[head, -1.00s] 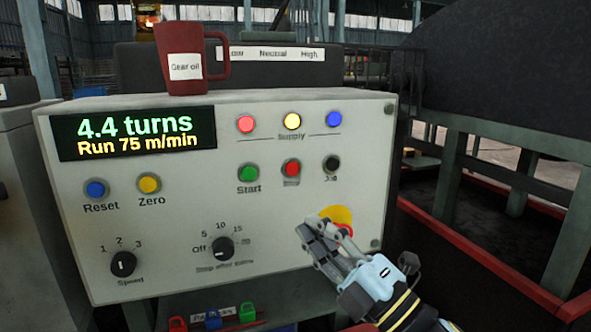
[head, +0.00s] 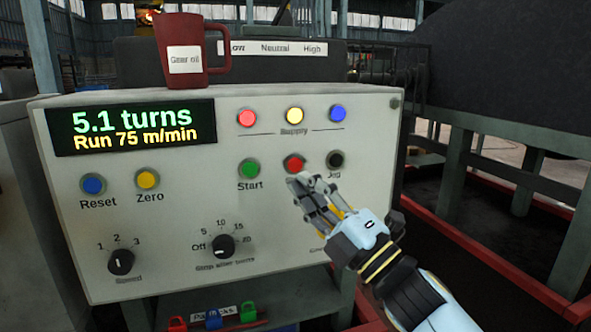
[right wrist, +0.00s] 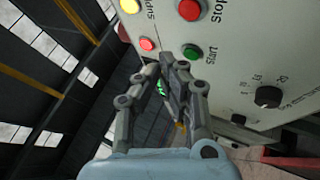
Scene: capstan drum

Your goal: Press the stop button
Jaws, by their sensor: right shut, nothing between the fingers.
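The red stop button (head: 293,163) is on the pale control panel (head: 90,230), between the green start button (head: 249,169) and the black jog button (head: 335,160). My right gripper (head: 297,184) is shut and empty, its fingertips just below the stop button in the head view. I cannot tell whether they touch the panel there. In the right wrist view the stop button (right wrist: 190,9) shows at the top with its label, and the closed fingertips (right wrist: 165,65) are apart from it. The display (head: 132,127) reads 5.1 turns and Run 75 m/min. My left gripper is not in view.
A red gear oil mug (head: 178,50) stands on top of the panel. Supply lamps (head: 294,115), blue reset (head: 93,184) and yellow zero (head: 148,180) buttons, and a speed knob (head: 121,261) are on the panel face. My right arm covers the panel's lower right.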

